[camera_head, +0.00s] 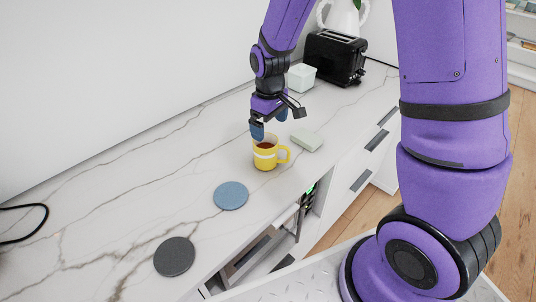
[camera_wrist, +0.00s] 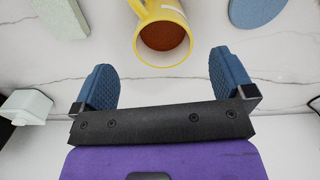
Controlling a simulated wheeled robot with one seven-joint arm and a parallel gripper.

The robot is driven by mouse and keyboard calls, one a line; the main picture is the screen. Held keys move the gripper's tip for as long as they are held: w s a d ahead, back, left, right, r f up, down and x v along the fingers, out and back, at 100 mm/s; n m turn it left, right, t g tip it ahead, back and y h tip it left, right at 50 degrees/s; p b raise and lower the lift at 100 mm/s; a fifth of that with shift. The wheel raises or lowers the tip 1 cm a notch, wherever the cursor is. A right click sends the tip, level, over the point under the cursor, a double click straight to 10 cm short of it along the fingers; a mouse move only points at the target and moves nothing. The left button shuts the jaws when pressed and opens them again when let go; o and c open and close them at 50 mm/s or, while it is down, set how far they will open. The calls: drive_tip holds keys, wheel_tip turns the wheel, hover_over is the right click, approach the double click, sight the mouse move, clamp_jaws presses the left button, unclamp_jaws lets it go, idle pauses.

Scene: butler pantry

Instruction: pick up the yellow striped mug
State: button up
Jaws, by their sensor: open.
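The yellow mug (camera_head: 265,155) stands upright on the marble counter, with a pale stripe around it and its handle toward the right. It holds something reddish brown. My gripper (camera_head: 270,122) is just above and behind the mug in the head view, fingers apart. In the wrist view the mug (camera_wrist: 162,32) is at the top middle, its rim and brown contents facing the camera, cut off by the frame edge. My gripper's two blue fingers (camera_wrist: 168,82) are spread wide with nothing between them; the mug lies beyond the fingertips.
A pale green block (camera_head: 307,141) lies right of the mug. A blue round coaster (camera_head: 231,196) and a dark round coaster (camera_head: 174,257) lie toward the front. A white-green box (camera_head: 301,76) and a black toaster (camera_head: 336,58) stand behind. The counter's left side is mostly clear.

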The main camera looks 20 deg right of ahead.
sight(267, 144)
drive_tip(key=shift+w+a+f, duration=0.1)
drive_tip(key=shift+w+f, duration=0.05)
drive_tip(key=shift+f, duration=1.85)
drive_tip(key=shift+w+a+f, duration=0.1)
drive_tip(key=shift+f, duration=1.9)
drive_tip(key=shift+c, duration=0.5)
drive_tip(key=c, duration=1)
drive_tip(key=shift+r, duration=0.1)
